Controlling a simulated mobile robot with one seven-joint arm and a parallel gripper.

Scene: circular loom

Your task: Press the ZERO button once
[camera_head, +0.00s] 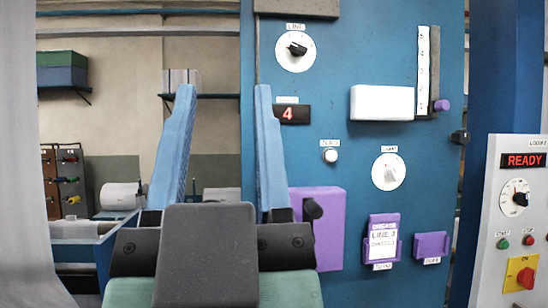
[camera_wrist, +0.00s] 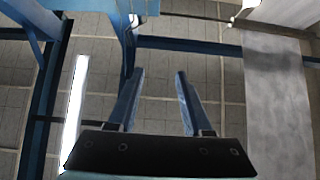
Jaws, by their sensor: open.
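The ZERO button (camera_head: 331,156) is a small round white knob on the blue panel (camera_head: 345,100) in the head view. A small label sits just above it. My gripper (camera_head: 222,95) is open, with its two blue fingers pointing up and nothing between them. It is in front of and to the left of the button, and the button is not covered. A small display (camera_head: 291,114) showing a red 4 is up and left of the button. In the wrist view my gripper (camera_wrist: 159,75) is also open and empty, and the button does not show there.
Dials (camera_head: 296,48) and (camera_head: 388,172) sit above and below right of the button. A white box (camera_head: 382,103) and a purple box (camera_head: 316,228) stick out from the panel. A grey control box (camera_head: 518,220) reading READY stands at right. Shelves are behind at left.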

